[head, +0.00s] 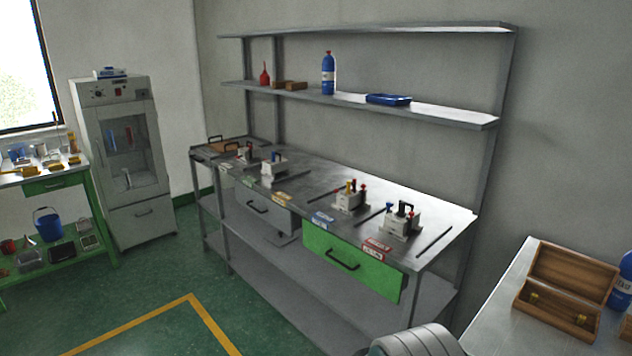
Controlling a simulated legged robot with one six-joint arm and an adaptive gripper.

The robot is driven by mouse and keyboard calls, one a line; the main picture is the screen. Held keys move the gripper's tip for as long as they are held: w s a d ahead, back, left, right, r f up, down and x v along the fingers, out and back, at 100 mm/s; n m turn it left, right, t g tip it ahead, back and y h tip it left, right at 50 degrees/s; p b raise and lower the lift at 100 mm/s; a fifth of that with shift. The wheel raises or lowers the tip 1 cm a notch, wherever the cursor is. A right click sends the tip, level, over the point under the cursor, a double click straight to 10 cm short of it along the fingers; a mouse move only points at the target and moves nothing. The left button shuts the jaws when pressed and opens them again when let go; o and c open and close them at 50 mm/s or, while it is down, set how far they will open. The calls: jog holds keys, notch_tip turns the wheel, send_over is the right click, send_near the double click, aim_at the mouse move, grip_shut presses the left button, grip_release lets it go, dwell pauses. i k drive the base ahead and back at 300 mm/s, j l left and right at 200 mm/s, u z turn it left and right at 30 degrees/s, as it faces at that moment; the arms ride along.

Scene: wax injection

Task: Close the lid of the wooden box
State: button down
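A wooden box (553,317) stands on a light table at the right of the head view. Its lid (575,270) is open and tilted back towards the wall. Brass-coloured clasps show near the front of the box. A ribbed silver part of my own body shows at the bottom edge, left of the table. My gripper is not in view.
The light table (497,318) has bare room left of the box. A blue bottle (623,283) stands close at the box's right, cut off by the frame. A metal workbench (320,186) with several small devices and a green drawer (352,262) stands in the middle. The green floor (150,285) is clear at front left.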

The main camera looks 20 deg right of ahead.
aim_at(591, 279)
jog(key=i+z, duration=0.15)
jog(key=z, duration=0.25)
jog(key=i+z, duration=0.15)
jog(key=z, duration=0.25)
jog(key=i+z, duration=0.15)
jog(key=z, duration=0.25)
jog(key=i+z, duration=0.15)
jog(key=z, duration=0.2)
jog(key=i+j+z, duration=0.1)
jog(key=i+z, duration=0.2)
jog(key=z, duration=0.15)
jog(key=i+j+z, duration=0.15)
jog(key=i+z, duration=0.15)
jog(key=z, duration=0.2)
